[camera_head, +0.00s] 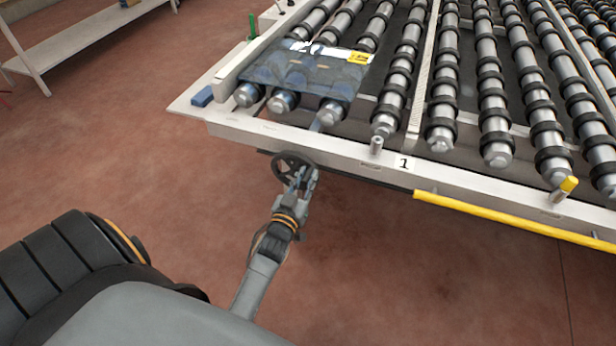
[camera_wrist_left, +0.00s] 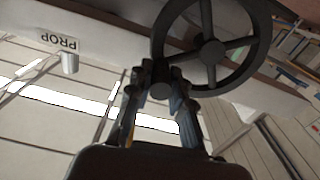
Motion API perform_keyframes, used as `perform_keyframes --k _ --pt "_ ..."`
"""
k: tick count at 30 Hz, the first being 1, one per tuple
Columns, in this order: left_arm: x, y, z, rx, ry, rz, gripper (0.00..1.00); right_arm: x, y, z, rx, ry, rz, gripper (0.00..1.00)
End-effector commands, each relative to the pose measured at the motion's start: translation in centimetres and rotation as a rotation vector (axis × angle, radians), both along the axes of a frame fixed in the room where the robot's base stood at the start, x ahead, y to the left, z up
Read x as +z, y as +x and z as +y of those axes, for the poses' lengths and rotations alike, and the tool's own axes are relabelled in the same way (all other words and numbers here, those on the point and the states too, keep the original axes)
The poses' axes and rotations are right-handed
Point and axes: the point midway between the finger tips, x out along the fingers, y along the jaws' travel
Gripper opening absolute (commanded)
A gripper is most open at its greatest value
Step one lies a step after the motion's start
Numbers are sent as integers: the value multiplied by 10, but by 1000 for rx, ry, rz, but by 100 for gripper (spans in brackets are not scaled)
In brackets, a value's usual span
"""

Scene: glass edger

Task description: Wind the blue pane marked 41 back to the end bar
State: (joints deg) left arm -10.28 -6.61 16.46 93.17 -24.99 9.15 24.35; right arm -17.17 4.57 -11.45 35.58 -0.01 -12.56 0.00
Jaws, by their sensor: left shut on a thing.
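The translucent blue pane (camera_head: 318,75) lies flat on the rollers at the left end of the conveyor. It has a yellow label (camera_head: 359,57) at its far right corner, whose number I cannot read. A pale bar (camera_head: 238,65) runs along that end, close beside the pane's left edge; I cannot tell whether they touch. A dark spoked handwheel (camera_head: 277,164) sits under the front rail. My left gripper (camera_head: 303,178) is shut on the handwheel's grip; the wheel also shows in the left wrist view (camera_wrist_left: 212,52), above the fingers (camera_wrist_left: 160,90). My right gripper is out of view.
The white front rail (camera_head: 330,148) carries a "1" label (camera_head: 403,163) and a yellow strip (camera_head: 500,217). A small post stands near a "PROP" label (camera_wrist_left: 58,42). A blue block (camera_head: 202,96) sits at the frame's left corner. The red floor in front is clear.

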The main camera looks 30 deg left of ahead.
Motion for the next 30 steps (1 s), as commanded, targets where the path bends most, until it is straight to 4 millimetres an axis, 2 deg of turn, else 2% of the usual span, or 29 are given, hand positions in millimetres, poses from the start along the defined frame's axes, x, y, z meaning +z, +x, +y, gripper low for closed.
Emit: perform_keyframes --k 3,12,21,30 --pt "10 -1 5 0 -88 -21 0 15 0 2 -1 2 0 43" --pt "19 -3 16 -1 -323 -79 0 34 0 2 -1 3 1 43" --pt "22 -6 26 -1 -492 -121 0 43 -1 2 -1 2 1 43" --pt "23 -6 30 -1 -560 -138 0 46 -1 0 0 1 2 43"
